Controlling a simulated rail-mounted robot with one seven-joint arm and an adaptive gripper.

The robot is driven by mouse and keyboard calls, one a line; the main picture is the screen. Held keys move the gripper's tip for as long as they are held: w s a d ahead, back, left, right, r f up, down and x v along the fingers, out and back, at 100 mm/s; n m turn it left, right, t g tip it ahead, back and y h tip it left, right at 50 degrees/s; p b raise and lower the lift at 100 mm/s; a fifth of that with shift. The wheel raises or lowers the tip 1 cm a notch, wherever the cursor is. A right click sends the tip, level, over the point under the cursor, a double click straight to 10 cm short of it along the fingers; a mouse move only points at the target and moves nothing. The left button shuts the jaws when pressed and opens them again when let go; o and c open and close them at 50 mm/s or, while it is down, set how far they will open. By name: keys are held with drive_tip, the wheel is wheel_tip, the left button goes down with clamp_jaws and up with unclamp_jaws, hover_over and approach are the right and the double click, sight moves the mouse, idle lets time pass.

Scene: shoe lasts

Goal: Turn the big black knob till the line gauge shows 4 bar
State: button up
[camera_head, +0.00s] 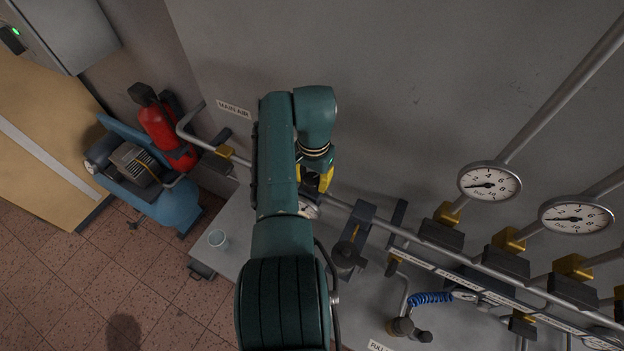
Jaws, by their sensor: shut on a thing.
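My gripper (316,180), with yellow fingers, is at the pipe run along the wall, below the "MAIN AIR" label. It is shut on a dark part between the fingers, which I take to be the big black knob (312,182); the fingers and my arm hide most of it. Just below the fingers, a pale round face, likely the line gauge (309,209), shows only in part beside my arm. Its needle and reading cannot be made out.
Two larger dial gauges (489,181) (575,215) stand on branch pipes at the right. A dark cylindrical fitting (346,258) and a blue coiled hose (430,298) lie nearby.

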drive_tip(key=n+b, duration=0.2)
drive_tip(key=n, duration=0.4)
drive_tip(key=shift+f, duration=0.15)
drive_tip(key=n+b, duration=0.2)
drive_tip(key=n, duration=0.4)
drive_tip(key=shift+n, duration=0.3)
drive_tip(key=o, duration=1.2)
drive_tip(key=shift+o, duration=0.2)
